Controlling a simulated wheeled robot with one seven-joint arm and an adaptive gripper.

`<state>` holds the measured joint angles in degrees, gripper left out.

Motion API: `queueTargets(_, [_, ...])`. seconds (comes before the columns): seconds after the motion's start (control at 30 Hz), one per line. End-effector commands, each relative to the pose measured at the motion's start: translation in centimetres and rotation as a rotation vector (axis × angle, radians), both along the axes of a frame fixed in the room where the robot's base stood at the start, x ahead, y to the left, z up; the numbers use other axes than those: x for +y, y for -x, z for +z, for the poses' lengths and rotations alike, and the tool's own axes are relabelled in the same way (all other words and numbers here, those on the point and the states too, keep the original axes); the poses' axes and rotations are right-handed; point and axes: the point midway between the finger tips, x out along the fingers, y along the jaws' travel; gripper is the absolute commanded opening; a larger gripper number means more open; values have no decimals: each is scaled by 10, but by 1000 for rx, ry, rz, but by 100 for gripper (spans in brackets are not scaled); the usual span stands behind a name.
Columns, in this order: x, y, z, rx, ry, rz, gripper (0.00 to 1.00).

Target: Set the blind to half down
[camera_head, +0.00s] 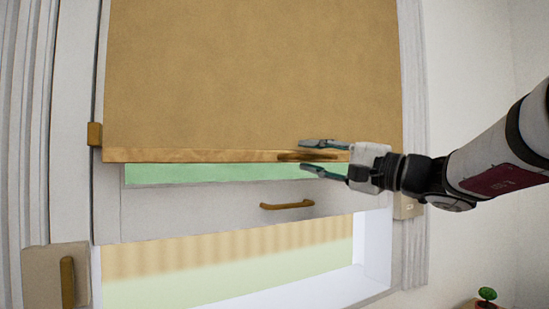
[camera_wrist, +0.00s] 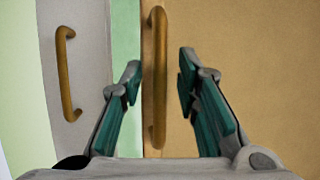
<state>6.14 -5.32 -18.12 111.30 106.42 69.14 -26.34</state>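The tan blind (camera_head: 250,75) covers the upper part of the window, with its wooden bottom bar (camera_head: 180,156) just above the window sash rail. A brown pull handle (camera_head: 292,156) is on the bar, partly behind my gripper in the head view. In the wrist view the blind (camera_wrist: 260,60) fills the right side, and the handle (camera_wrist: 157,80) runs upright between my fingers. My gripper (camera_head: 310,157) is open, one finger above the bar and one below it. In the wrist view both fingertips (camera_wrist: 160,78) stand apart from the handle, one on each side.
The white window sash (camera_head: 200,210) below has its own wooden handle (camera_head: 287,205), also at left in the wrist view (camera_wrist: 66,75). A wooden block (camera_head: 95,134) is on the left frame. A small plant (camera_head: 487,294) stands at lower right.

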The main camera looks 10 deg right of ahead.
Motion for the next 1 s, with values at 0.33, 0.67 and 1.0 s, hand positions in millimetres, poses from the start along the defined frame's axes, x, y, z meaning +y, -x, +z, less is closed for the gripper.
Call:
queueTargets(0.33, [-4, 4, -1, 0, 0, -1, 30])
queueTargets(0.67, [-43, 48, -11, -1, -1, -4, 30])
queueTargets(1.0, [-74, 85, -21, 0, 0, -1, 30])
